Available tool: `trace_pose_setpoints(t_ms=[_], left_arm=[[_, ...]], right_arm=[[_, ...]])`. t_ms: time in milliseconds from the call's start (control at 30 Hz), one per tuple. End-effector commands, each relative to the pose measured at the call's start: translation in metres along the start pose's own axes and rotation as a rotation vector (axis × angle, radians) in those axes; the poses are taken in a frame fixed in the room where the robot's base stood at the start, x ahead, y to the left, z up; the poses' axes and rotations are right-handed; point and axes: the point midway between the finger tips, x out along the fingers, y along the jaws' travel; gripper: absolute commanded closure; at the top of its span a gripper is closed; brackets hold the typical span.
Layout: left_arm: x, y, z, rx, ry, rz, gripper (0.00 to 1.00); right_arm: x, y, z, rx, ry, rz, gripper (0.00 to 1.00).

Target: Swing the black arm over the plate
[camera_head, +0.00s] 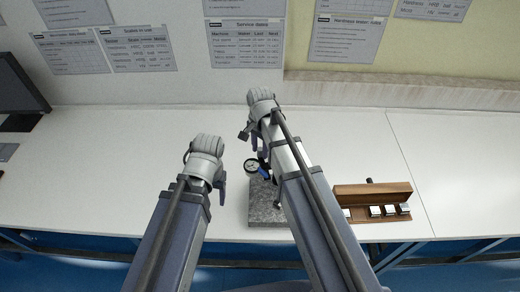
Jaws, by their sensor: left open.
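A grey speckled stone plate (265,207) lies near the front edge of the bench, partly hidden by my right arm. A round dial gauge (252,166) with a dark rim and pale face stands over its back end, with a small blue part (264,174) beside it. I cannot make out the black arm clearly; my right arm covers that area. My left gripper (221,187) is left of the plate, open, its fingers mostly hidden beneath the wrist. My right gripper (245,133) is behind the dial; its fingers are mostly hidden, so I cannot tell its opening.
A wooden block holder (372,196) with several small metal blocks stands to the right of the plate. A dark monitor (18,88) is at the far left. Printed sheets (245,42) hang on the back wall.

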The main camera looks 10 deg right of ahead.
Motion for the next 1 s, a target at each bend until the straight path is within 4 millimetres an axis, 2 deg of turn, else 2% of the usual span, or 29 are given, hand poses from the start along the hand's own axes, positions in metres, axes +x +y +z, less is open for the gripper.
trace_pose_setpoints(t_ms=[67,367,767,1000], left_arm=[[0.0,0.0,0.0,0.0,0.0,0.0,0.36],[0.0,0.0,0.0,0.0,0.0,0.0,0.36],[0.0,0.0,0.0,0.0,0.0,0.0,0.36],[0.0,0.0,0.0,0.0,0.0,0.0,0.36]], right_arm=[[0.0,0.0,0.0,0.0,0.0,0.0,0.66],[0.0,0.0,0.0,0.0,0.0,0.0,0.99],[0.0,0.001,0.002,-0.025,0.0,0.0,1.0],[0.0,0.006,0.012,-0.154,0.0,0.0,1.0]])
